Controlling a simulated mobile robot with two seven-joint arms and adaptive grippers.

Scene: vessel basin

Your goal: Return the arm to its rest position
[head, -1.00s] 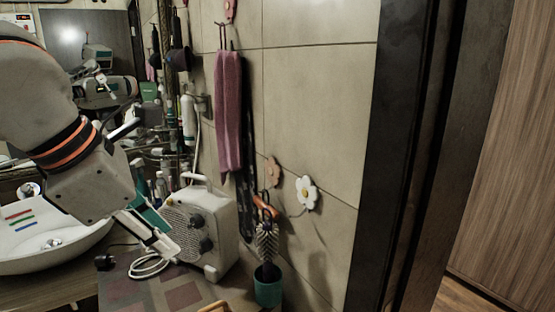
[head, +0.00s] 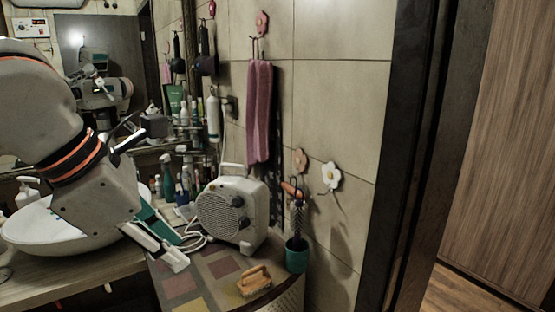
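My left arm comes in from the left, grey with orange and black rings at the wrist. Its gripper (head: 160,199) has its two fingers spread wide apart, one high and one low, with nothing visible between them. The lower finger hangs in front of the counter, left of the white heater. The white vessel basin (head: 40,229) stands behind and left of the gripper, partly hidden by my arm. My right gripper is not in view.
A white heater (head: 246,230), its cable, a wooden brush (head: 254,281) and a teal cup (head: 297,258) stand on the tiled counter (head: 186,283). Several bottles stand behind the gripper. A pink towel (head: 258,112) hangs on the wall. A dark door frame (head: 405,150) is at right.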

